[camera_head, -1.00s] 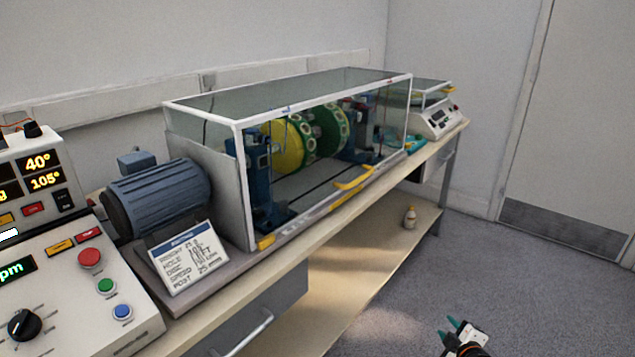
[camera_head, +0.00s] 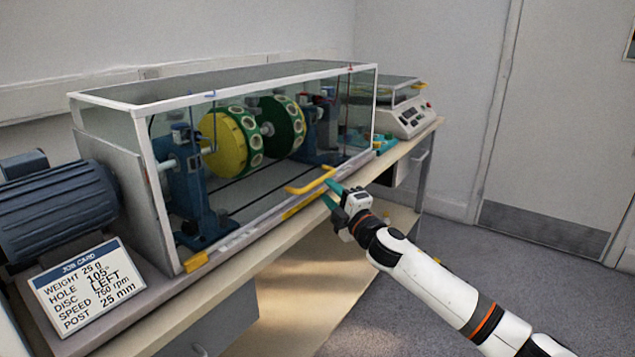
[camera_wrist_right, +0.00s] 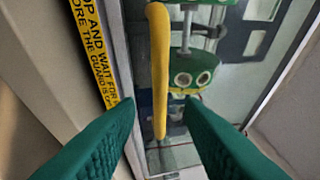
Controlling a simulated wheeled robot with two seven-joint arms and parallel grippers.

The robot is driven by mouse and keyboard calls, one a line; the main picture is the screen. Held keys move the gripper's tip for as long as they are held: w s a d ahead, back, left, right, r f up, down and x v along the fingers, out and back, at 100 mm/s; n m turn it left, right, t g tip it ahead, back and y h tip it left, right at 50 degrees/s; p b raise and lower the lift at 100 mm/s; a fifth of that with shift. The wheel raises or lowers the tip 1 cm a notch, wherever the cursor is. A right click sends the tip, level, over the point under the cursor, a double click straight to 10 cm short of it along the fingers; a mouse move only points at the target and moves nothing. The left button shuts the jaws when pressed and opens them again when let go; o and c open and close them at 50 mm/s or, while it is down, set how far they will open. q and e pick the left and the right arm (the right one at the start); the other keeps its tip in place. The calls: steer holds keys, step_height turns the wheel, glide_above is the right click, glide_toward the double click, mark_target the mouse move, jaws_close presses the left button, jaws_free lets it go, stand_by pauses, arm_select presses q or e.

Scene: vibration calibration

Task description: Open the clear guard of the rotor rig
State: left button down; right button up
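The clear guard (camera_head: 125,135) is a white-framed transparent box over the rotor rig, and it is closed. Its yellow handle (camera_head: 310,181) is on the lower front edge. Inside are a yellow-faced green disc (camera_head: 228,140) and a second green disc (camera_head: 285,127) between blue posts. My right gripper (camera_head: 333,194) is at the bench's front edge, just right of the handle, with its green fingers apart. In the right wrist view the handle (camera_wrist_right: 159,70) runs lengthwise ahead of the open fingers (camera_wrist_right: 162,108), with nothing gripped. My left gripper is not in view.
A blue motor (camera_head: 55,205) and a job card (camera_head: 88,287) are left of the guard. A white scale (camera_head: 408,117) stands behind on the right. A yellow warning strip (camera_wrist_right: 95,45) runs beside the handle. Open floor lies right of the bench.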

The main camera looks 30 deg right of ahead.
mark_target(319, 179)
steer(key=w, duration=0.3)
steer(key=w+r, duration=0.1)
steer(key=w, duration=0.1)
steer(key=shift+w, duration=0.35)
jaws_close()
